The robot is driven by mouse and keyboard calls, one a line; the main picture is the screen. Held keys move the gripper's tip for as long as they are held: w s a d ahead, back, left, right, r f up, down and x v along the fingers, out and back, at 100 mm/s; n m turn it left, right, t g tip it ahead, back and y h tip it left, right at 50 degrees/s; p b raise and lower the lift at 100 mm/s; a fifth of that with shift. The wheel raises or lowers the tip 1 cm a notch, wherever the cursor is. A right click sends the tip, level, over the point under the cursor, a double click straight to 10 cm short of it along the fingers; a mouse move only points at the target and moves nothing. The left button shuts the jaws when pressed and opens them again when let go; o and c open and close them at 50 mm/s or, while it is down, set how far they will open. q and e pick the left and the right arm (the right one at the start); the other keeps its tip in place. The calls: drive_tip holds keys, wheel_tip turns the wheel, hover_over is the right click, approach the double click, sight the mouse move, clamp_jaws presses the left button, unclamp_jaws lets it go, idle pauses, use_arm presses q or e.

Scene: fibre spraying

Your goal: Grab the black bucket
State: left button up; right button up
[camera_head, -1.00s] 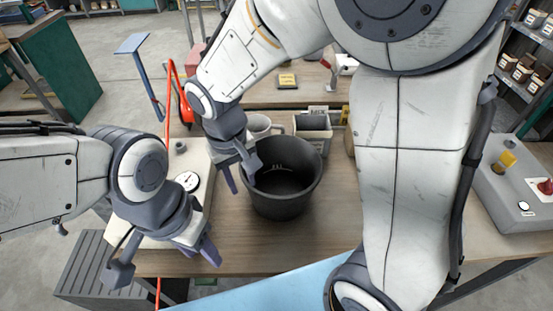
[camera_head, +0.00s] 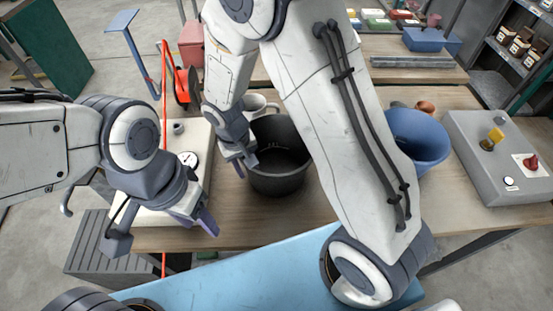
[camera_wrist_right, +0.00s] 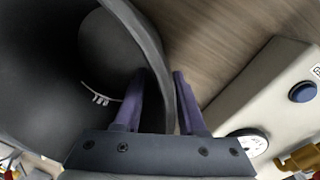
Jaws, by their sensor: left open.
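The black bucket (camera_head: 280,184) stands upright on the wooden table, left of the middle in the head view. My right arm partly covers its right side. My right gripper (camera_head: 246,164) is at the bucket's left rim. In the right wrist view the bucket (camera_wrist_right: 45,75) fills the left side, and my right gripper (camera_wrist_right: 158,80) has one purple finger inside the wall and one outside. Both fingers look pressed close against the wall. My left gripper (camera_head: 203,208) is open and empty, left of the bucket over the table's front left part.
A pale machine with a dial (camera_head: 190,159) stands left of the bucket. A blue bowl-like container (camera_head: 420,140) and a grey box with a yellow knob (camera_head: 490,170) are to the right. A light mug (camera_head: 256,104) is behind the bucket. Bare table lies in front.

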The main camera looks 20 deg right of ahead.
drive_tip(key=shift+d+f, duration=0.1)
drive_tip(key=shift+f, duration=0.3)
clamp_jaws()
idle(1.2)
